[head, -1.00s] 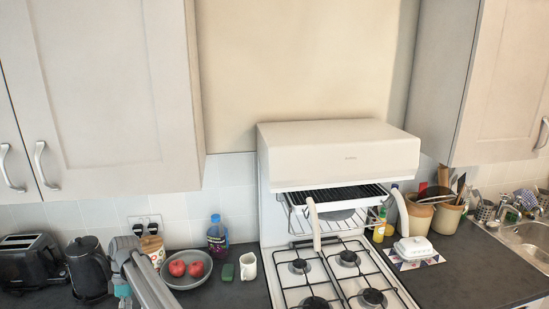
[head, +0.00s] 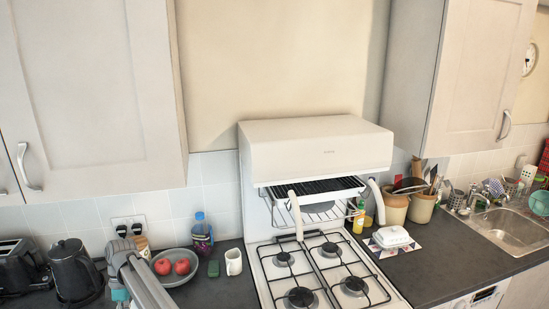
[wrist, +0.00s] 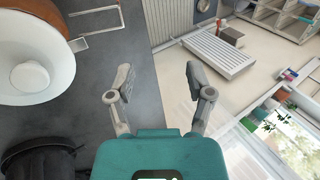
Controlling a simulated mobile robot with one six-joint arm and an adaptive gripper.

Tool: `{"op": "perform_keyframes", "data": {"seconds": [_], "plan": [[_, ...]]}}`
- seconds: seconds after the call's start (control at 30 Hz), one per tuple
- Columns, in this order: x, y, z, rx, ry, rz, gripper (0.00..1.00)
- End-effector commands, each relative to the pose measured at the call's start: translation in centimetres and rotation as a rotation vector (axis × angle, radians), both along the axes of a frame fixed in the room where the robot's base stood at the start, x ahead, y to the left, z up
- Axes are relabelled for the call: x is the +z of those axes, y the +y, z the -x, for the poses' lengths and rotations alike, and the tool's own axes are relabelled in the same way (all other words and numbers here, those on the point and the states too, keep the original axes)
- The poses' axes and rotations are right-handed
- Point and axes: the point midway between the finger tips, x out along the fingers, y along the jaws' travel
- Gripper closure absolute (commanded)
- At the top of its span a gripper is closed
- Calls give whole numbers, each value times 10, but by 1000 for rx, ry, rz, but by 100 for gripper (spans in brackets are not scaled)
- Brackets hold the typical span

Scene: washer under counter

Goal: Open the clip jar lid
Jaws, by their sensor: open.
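The clip jar (wrist: 47,50) seems to be the brown-and-white round vessel at the upper left of the wrist view. Its white round top (wrist: 30,77) faces the camera, and a thin metal wire loop (wrist: 96,24) sticks out to its right. In the head view a brownish jar (head: 141,244) stands behind my arm, partly hidden by it. My gripper (wrist: 156,78) is open with nothing between its fingers. The left finger is to the right of and below the wire loop, apart from it.
A black kettle (head: 70,270) and toaster (head: 14,262) stand left of my arm. A bowl of red apples (head: 176,268), a bottle (head: 202,236) and a white mug (head: 233,262) are to its right, before the white cooker (head: 315,150). A radiator (wrist: 184,30) shows beyond the counter edge.

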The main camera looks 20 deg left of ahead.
Motion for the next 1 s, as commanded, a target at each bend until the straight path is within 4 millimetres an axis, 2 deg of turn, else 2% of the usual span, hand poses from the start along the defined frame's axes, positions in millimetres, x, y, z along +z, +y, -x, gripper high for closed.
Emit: {"op": "perform_keyframes", "data": {"seconds": [0.2, 0.33, 0.7, 1.0], "plan": [[-5, -36, -31, -97, -31, 10, 32], [-9, -70, -57, -185, -60, 23, 32], [-22, -196, -136, -516, -161, 71, 32], [-32, -302, -178, -785, -234, 116, 32]]}}
